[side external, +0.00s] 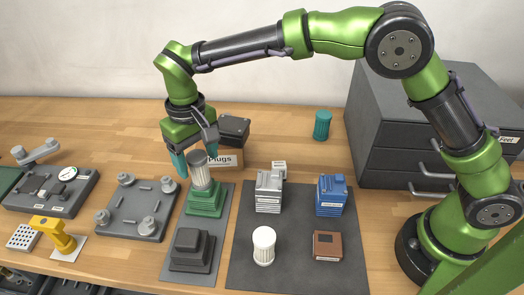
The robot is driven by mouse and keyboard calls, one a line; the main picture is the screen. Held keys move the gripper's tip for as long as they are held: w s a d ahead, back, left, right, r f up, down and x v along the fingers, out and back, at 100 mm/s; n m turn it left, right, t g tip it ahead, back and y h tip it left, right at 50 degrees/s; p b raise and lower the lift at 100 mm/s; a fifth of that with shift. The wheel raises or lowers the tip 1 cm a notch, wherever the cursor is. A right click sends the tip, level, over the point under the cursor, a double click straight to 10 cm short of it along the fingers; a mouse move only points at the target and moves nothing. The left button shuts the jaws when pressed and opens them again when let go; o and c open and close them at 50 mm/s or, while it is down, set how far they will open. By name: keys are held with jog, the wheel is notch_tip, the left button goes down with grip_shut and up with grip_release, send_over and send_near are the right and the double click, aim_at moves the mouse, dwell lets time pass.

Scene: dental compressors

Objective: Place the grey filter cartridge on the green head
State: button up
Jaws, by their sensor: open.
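The grey ribbed filter cartridge (201,177) stands upright over the green head (205,200) and appears to rest on its top. The green head sits on a grey mat left of centre. My gripper (198,167) is open, pointing down at the top of the cartridge, with one teal finger to its left and the other behind its right side. A gap shows between the left finger and the cartridge. The exact contact between cartridge and head is too small to tell.
A dark block (190,249) stands in front of the green head. The dark mat (285,278) to the right holds a grey head (269,191), a blue head (331,195), a white cartridge (264,245) and a brown box (327,245). A "Plugs" box (229,158) is close behind my gripper.

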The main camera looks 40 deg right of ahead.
notch_tip(320, 180, up, 10)
jog(key=shift+f, duration=0.25)
jog(key=s+d+r+m+t+y, duration=0.15)
jog(key=s+d+r, duration=0.25)
jog(key=d, duration=0.4)
jog(key=s+d+r+m+t+y, duration=0.15)
jog(key=s+d+r, duration=0.25)
jog(key=d, duration=0.5)
jog(key=s+d+f+m+t+h, duration=0.1)
jog(key=s+d+f+t, duration=0.3)
jog(key=s, duration=0.8)
jog(key=d+f+m, duration=0.1)
jog(key=d+f, duration=0.1)
jog(key=d, duration=0.2)
jog(key=shift+d, duration=0.4)
